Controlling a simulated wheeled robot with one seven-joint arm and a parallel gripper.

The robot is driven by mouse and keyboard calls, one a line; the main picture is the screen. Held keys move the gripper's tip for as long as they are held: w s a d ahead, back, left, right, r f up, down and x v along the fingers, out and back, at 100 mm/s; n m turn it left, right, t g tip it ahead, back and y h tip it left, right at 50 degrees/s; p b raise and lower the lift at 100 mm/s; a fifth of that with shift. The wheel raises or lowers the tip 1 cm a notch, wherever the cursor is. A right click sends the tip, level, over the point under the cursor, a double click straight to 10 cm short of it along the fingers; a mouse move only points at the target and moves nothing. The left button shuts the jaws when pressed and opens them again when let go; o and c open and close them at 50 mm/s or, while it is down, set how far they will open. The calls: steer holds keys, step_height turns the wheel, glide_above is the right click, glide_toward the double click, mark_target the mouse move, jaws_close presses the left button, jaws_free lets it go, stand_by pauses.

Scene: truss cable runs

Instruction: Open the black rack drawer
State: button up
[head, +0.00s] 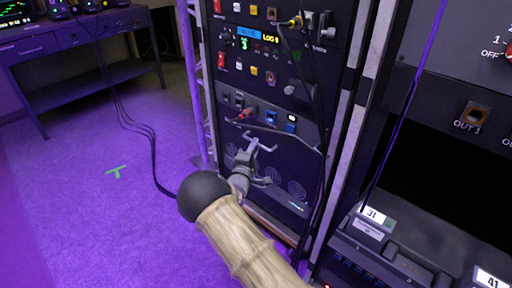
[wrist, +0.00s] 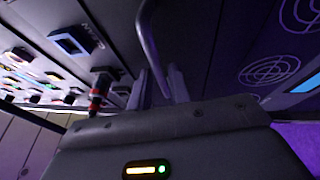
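The black rack drawer front (head: 285,165) is a dark panel low in the rack, with a grey bar handle (head: 262,142) standing out from it. The drawer looks closed, flush with the panels around it. My gripper (head: 254,172) is at the drawer front, just below the handle in the head view. In the wrist view the curved grey handle (wrist: 153,45) runs down between the two fingers of my gripper (wrist: 160,88). The fingers look apart, with a gap around the bar. Whether either finger touches it is hard to tell.
Cables (head: 318,120) hang down the rack's right side, and a red plug (head: 246,113) sits just above the handle. A second rack with a black unit (head: 385,245) stands at right. Purple floor (head: 90,190) is open at left, with a loose cable (head: 152,150) near a desk.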

steer(key=shift+x, duration=1.15)
steer(key=shift+c, duration=0.5)
jaws_close()
steer(key=shift+s+a, duration=0.1)
